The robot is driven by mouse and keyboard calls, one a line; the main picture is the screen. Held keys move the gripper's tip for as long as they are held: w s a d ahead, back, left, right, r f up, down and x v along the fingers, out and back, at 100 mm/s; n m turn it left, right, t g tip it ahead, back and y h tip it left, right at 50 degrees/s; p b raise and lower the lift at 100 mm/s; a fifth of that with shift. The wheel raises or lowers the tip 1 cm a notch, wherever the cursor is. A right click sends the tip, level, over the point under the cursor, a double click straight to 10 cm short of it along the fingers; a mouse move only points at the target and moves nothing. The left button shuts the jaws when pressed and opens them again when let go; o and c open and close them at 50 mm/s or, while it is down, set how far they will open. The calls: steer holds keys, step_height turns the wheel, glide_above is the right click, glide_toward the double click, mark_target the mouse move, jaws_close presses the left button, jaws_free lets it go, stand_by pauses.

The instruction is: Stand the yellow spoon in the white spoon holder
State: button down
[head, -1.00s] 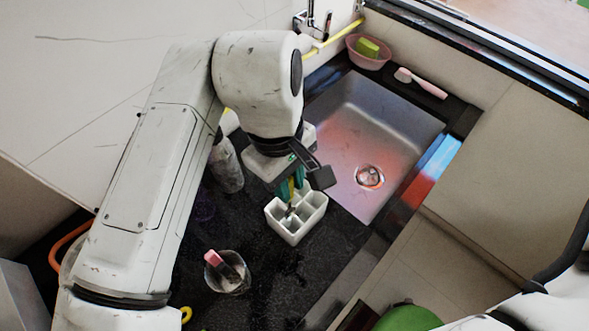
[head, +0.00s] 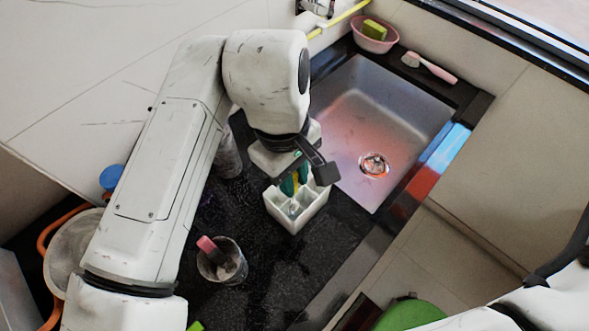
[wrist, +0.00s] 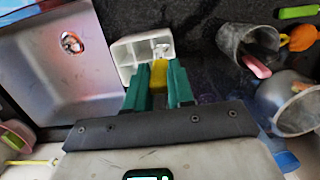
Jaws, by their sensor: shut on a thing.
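The white spoon holder (head: 297,213), a box with several compartments, stands on the dark counter left of the sink. It also shows in the wrist view (wrist: 127,52), just beyond my fingertips. My gripper (head: 291,185), with green fingers, is directly above the holder, pointing down. It is shut on the yellow spoon (wrist: 159,76), whose yellow part shows between the fingers. A pale greyish end of the spoon shows at a compartment opening. How deep it reaches, and whether it touches the walls, I cannot tell. My fingers partly hide the spoon in the head view.
A grey cup (head: 222,268) with a pink-handled tool stands front left of the holder. The steel sink (head: 385,120) lies to the right. Behind it are a pink bowl (head: 375,41) and a pink-handled brush (head: 432,68). A bottle (head: 228,155) stands behind left.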

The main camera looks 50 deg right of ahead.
steer(key=shift+f+b, duration=1.3)
steer(key=shift+f, duration=1.1)
steer(key=c, duration=0.9)
jaws_free()
step_height(320, 180, up, 11)
steer(key=w, duration=0.1)
steer(key=shift+w, duration=0.15)
steer(key=shift+f, duration=0.15)
